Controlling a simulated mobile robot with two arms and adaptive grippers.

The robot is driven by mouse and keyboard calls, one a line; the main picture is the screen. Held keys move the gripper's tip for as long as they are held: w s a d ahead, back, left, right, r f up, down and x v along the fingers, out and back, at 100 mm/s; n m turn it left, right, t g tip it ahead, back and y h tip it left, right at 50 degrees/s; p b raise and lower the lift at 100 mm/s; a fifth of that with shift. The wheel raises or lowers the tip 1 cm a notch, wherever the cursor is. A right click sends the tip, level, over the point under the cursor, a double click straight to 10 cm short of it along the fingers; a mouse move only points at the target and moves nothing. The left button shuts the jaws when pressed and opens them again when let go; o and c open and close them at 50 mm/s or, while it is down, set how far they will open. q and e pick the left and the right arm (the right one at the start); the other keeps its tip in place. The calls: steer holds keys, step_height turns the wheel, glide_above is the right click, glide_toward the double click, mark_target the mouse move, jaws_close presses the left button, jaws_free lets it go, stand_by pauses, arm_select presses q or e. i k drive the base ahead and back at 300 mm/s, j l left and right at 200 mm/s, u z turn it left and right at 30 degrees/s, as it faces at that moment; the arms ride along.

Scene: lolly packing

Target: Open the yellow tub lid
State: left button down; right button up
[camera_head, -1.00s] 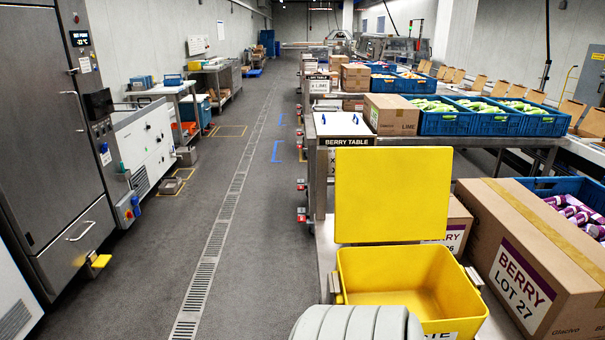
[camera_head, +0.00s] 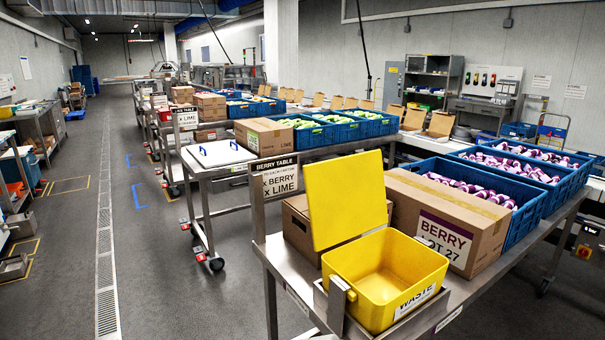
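The yellow tub (camera_head: 390,275) sits at the near left end of the steel berry table, with a white "WASTE" label on its front. Its yellow lid (camera_head: 346,198) stands upright at the tub's back left side, so the tub is open. The inside looks empty. Neither of my grippers shows in the head view.
A "BERRY LOT 27" carton (camera_head: 450,222) stands right behind the tub, and another brown carton (camera_head: 297,228) is partly hidden behind the lid. Blue crates (camera_head: 525,210) of purple-wrapped lollies stand farther right. A "BERRY TABLE" sign (camera_head: 276,178) rises left of the lid. The left aisle floor is clear.

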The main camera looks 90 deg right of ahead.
mark_target(346, 198)
steer(key=i+l+z, duration=0.1)
steer(key=z, duration=0.35)
steer(key=i+z, duration=0.3)
steer(key=z, duration=0.2)
steer(key=i+j+z, duration=0.1)
steer(key=i+z, duration=0.15)
steer(key=z, duration=0.2)
steer(key=i+j+z, duration=0.1)
steer(key=z, duration=0.35)
steer(key=i+j, duration=0.05)
steer(key=i, duration=0.05)
